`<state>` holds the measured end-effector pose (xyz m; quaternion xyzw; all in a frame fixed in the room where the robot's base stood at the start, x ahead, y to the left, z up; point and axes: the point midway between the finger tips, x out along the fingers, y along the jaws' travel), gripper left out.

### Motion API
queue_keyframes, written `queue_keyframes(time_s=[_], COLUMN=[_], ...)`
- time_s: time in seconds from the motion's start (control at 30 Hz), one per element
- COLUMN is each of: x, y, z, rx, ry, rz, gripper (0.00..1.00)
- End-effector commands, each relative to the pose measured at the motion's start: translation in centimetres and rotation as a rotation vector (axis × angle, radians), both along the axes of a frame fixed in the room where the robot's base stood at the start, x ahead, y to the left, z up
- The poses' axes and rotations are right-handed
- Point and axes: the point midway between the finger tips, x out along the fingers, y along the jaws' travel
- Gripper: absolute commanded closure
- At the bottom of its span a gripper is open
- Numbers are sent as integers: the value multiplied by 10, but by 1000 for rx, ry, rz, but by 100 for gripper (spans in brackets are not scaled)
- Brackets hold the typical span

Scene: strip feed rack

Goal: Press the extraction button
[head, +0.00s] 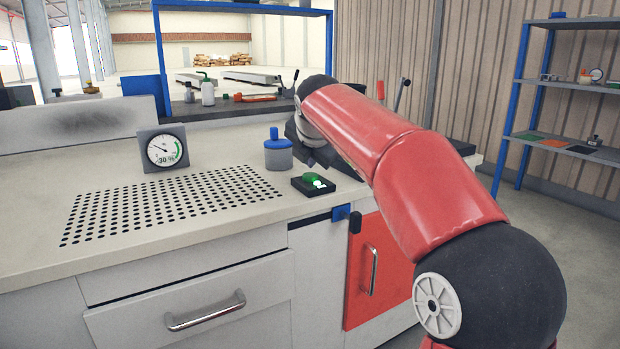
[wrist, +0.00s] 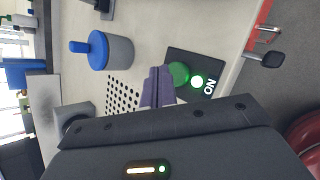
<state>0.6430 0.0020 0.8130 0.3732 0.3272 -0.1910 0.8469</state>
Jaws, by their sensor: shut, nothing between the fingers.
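The extraction button is a green knob (head: 310,176) on a black box (head: 299,187) near the front edge of the worktop, right of the perforated area. In the head view the fingers are hidden or too dark to make out.
A blue-capped grey container (head: 278,155) stands just behind the box; it also shows in the wrist view (wrist: 112,50). A gauge (head: 163,149) reading 30 % stands behind the perforated grid (head: 175,203). A red cabinet door (head: 365,270) is below. Bottles stand at the back.

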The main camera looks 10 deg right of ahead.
Motion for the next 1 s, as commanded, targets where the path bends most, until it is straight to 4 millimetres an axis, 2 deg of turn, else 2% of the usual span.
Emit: queue_keyframes(time_s=[0.17, 1.0], x=[0, 0], y=[0, 0], z=[-6, -12], rx=[0, 1], ry=[-1, 1], rz=[1, 1], gripper=[100, 100])
